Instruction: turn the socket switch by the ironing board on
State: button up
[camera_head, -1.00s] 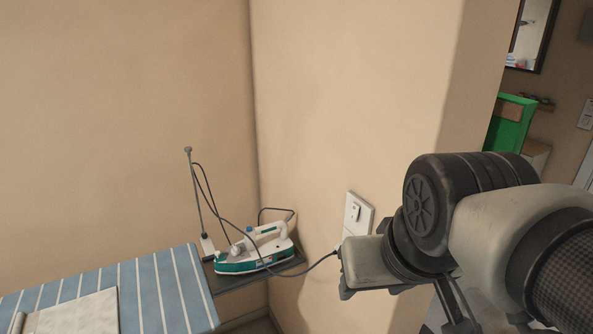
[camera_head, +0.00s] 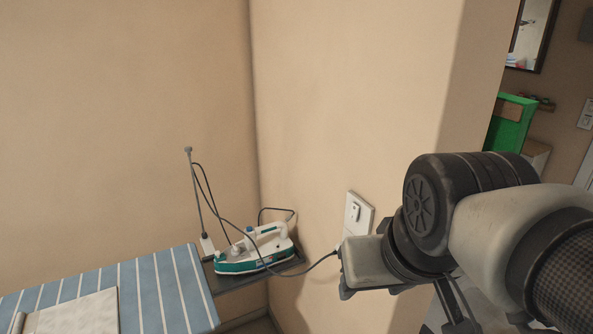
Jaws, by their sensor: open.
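The socket switch plate (camera_head: 358,213) is white and sits on the beige wall, right of the ironing board. A small rocker shows on its upper part; its lower part is hidden behind my gripper. I cannot tell the rocker's position. My gripper (camera_head: 347,272) is open, just below and in front of the plate, close to the wall. Its fingertips are hard to make out, and I cannot tell whether they touch anything. The ironing board (camera_head: 172,285) has a blue cover with white stripes and is at the lower left.
A white and teal iron (camera_head: 256,250) rests on the board's dark end tray. Its dark cord (camera_head: 310,267) runs right to behind my gripper. A thin cord holder (camera_head: 194,190) stands beside the iron. A wall corner rises behind my arm. A green object (camera_head: 509,122) is beyond it.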

dwell(0.4)
grip_shut()
dwell(1.6)
